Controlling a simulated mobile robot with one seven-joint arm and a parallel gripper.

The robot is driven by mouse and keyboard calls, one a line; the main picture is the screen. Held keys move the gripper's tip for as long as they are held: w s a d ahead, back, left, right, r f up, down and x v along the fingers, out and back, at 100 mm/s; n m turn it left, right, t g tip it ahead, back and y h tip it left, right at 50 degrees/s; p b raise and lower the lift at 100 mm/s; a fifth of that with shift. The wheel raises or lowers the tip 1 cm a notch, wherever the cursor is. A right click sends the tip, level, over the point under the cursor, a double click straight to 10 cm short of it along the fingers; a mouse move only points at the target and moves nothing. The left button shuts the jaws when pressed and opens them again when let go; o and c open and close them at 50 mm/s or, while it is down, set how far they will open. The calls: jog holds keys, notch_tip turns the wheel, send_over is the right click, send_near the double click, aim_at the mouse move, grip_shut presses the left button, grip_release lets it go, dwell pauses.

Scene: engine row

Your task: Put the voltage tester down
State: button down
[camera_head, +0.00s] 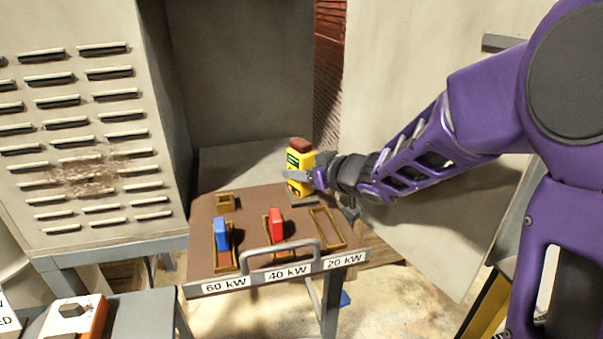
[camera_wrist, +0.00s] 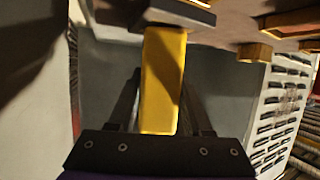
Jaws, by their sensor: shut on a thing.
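The voltage tester (camera_head: 299,162) is a yellow block with a dark brown-red top and a dark label, upright near the back edge of the brown tray table. My gripper (camera_head: 305,177) is shut on it from the right side. In the wrist view the tester (camera_wrist: 162,80) is a yellow body between the two fingers of my gripper (camera_wrist: 160,105). A dark grey slab (camera_wrist: 178,13) is at the tester's base end; in the head view a grey piece (camera_head: 303,200) shows under it. I cannot tell whether the tester is touching that piece or just above it.
The brown table (camera_head: 250,205) has wooden frames marked 60 kW, 40 kW and 20 kW. A blue block (camera_head: 221,233) and a red block (camera_head: 276,222) stand in two; the 20 kW frame (camera_head: 327,228) is empty. A grey handle (camera_head: 280,255) rises at the front. A louvred cabinet (camera_head: 85,120) stands left.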

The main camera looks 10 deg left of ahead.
jog(key=shift+f, duration=0.1)
jog(key=shift+c, duration=1.6)
grip_release()
jog(key=shift+d+r, duration=0.15)
jog(key=shift+r, duration=0.15)
jog(key=p+v, duration=0.2)
jog(key=v, duration=0.9)
jog(key=shift+s+d, duration=0.25)
jog(key=shift+s, duration=0.05)
